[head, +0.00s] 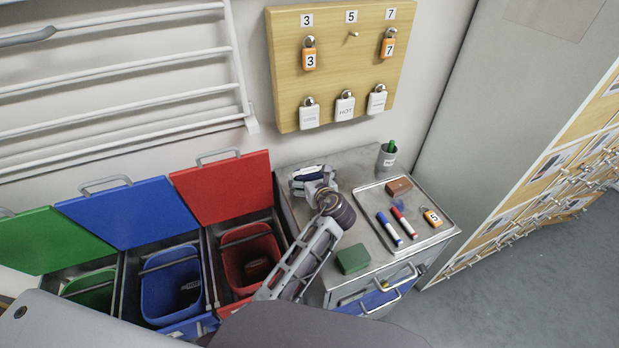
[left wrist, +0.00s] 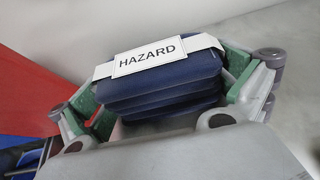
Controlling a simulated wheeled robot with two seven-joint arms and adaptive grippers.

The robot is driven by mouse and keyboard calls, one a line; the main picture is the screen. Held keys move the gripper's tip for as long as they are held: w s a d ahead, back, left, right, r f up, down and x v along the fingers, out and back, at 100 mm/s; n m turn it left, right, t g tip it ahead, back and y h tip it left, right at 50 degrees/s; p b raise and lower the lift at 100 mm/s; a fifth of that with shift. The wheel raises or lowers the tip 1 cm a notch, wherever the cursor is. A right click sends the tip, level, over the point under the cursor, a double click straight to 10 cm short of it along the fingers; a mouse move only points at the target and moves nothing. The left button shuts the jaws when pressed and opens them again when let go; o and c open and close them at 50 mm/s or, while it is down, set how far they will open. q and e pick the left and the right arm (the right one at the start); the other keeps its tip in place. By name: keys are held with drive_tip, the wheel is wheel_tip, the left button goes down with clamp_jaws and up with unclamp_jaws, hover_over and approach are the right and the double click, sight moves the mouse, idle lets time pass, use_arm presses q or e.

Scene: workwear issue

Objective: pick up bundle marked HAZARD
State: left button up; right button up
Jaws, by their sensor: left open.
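The bundle marked HAZARD (left wrist: 165,85) is a stack of folded navy cloth with a white band and a white label. It fills the middle of the left wrist view, with a finger of my left gripper (left wrist: 170,90) on either side of it. The fingers are open around the bundle; whether their pads touch it I cannot tell. In the head view my left gripper (head: 312,178) is over the back left of the grey cabinet top (head: 340,165), and it hides most of the navy bundle (head: 306,175). My right gripper is not in view.
A metal tray (head: 440,233) with markers, a brown block and an orange tag lies to the right. A green block (head: 353,259) is in front and a grey cup (head: 386,159) behind. Red (head: 250,255), blue (head: 172,285) and green bins with raised lids stand left.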

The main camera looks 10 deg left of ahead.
sight(310, 170)
use_arm(q)
drive_tip(key=c, duration=0.7)
drive_tip(key=shift+r, duration=0.15)
drive_tip(key=shift+c, duration=0.2)
drive_tip(key=shift+r, duration=4.9)
